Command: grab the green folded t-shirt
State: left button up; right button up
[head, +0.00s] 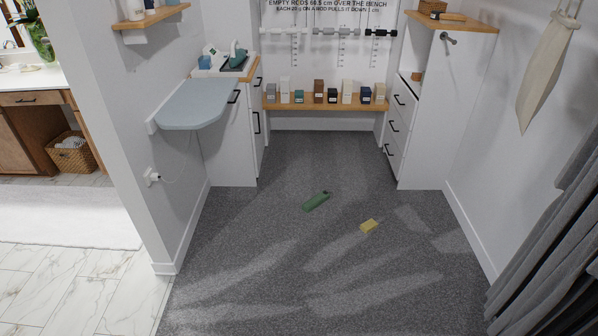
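I cannot make out a green folded t-shirt for certain in the head view. A long green object (316,202) with a dark end lies on its side on the grey carpet, near the middle; it looks more like a bottle than folded cloth. Neither of my grippers shows in the view. The insides of the drawers and cabinets are hidden.
A small yellow block (369,226) lies on the carpet. A fold-out ironing board (195,104) juts from the left wall. A low bench (330,105) with several small boxes stands at the back. White drawers (400,115) stand right; a grey curtain (555,245) hangs front right. The carpet is mostly clear.

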aim_at(310, 204)
jog(key=i, duration=1.45)
jog(key=i+z, duration=0.1)
jog(key=i, duration=1.35)
jog(key=i+j, duration=0.2)
jog(key=i, duration=1.25)
